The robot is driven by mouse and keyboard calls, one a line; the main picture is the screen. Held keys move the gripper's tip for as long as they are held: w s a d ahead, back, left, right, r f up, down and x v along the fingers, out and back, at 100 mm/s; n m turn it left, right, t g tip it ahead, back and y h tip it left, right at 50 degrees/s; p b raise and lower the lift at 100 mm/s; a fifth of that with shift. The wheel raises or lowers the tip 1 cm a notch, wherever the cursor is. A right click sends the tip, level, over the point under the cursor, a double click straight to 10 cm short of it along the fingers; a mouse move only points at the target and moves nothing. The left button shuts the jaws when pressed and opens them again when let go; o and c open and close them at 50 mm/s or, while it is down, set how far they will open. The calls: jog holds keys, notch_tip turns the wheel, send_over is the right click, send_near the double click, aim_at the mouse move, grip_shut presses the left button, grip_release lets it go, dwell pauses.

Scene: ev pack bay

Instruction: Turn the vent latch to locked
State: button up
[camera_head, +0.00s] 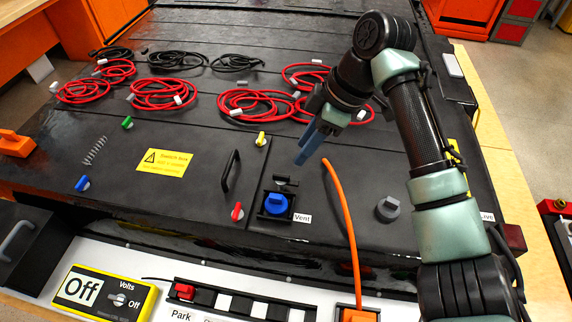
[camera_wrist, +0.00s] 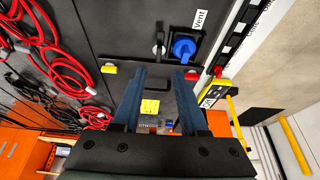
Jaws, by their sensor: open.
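The vent latch is a blue round knob (camera_head: 276,204) in a black frame on the black pack lid, left of the white "Vent" label (camera_head: 302,218). A small dark bracket stands just behind the knob. In the wrist view the blue knob (camera_wrist: 184,48) is beyond the fingertips, with the "Vent" label (camera_wrist: 200,19) beside it. My gripper (camera_head: 312,146) is above the lid, behind and right of the knob, apart from it. In the wrist view its blue fingers (camera_wrist: 164,72) are spread with nothing between them. I cannot read the knob's marked position.
A black handle (camera_head: 231,171), a red clip (camera_head: 238,211) and a yellow clip (camera_head: 261,139) are near the knob. An orange cable (camera_head: 345,225) runs right of it. A grey knob (camera_head: 388,208) is farther right. Coiled red cables (camera_head: 165,93) lie behind.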

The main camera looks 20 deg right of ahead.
aim_at(282, 175)
jog(key=p+x, duration=0.2)
jog(key=x, duration=0.7)
jog(key=shift+w+a+f, duration=0.1)
jog(key=shift+w+f, duration=0.05)
jog(key=shift+w, duration=0.05)
grip_shut()
